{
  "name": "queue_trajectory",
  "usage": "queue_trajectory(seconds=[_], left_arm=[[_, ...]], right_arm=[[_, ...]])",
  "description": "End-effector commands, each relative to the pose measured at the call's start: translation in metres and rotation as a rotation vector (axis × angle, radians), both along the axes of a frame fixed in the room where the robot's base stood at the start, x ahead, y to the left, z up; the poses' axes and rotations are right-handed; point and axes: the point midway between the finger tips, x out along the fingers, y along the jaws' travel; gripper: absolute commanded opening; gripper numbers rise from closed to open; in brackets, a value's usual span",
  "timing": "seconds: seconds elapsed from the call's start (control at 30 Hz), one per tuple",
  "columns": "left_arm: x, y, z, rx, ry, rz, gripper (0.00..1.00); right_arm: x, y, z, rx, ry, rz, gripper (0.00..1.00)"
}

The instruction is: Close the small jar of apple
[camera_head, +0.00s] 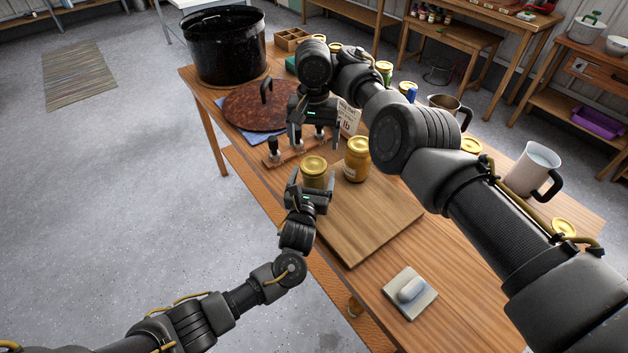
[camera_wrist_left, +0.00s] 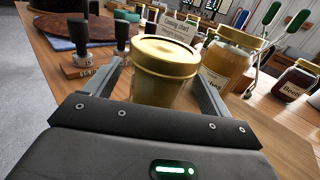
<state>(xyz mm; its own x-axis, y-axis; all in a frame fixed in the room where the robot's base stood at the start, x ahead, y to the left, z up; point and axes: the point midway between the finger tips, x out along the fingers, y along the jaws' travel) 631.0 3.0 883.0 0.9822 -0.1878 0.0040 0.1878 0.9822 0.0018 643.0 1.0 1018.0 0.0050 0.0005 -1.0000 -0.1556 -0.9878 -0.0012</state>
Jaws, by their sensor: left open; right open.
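I cannot read which one holds apple.
The wooden board (camera_head: 370,218) is mostly bare. A black pot (camera_head: 225,50) and a rusty lid (camera_head: 245,108) fill the table's far left. Loose gold lids (camera_head: 563,227) and a white pitcher (camera_head: 532,170) are at right.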

Motion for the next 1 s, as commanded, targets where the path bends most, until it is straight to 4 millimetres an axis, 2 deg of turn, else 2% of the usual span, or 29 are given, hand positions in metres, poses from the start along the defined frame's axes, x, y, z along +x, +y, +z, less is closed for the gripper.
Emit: queue_trajectory(seconds=[0.17, 0.5, 1.0], left_arm=[[0.0112, -0.0018, 0.0001, 0.0, 0.0, 0.0, 0.83], [0.0123, -0.0022, 0.0, -0.001, 0.0, -0.001, 0.81], [0.0121, -0.0019, -0.0004, 0.0, 0.001, 0.0, 0.17]], right_arm=[[0.0, -0.0004, -0.0007, 0.0, 0.001, -0.001, 0.86], [0.0, -0.0003, -0.0004, 0.0, 0.001, -0.001, 0.86], [-0.0001, -0.0002, -0.0004, 0.0, 0.001, -0.001, 0.86]])
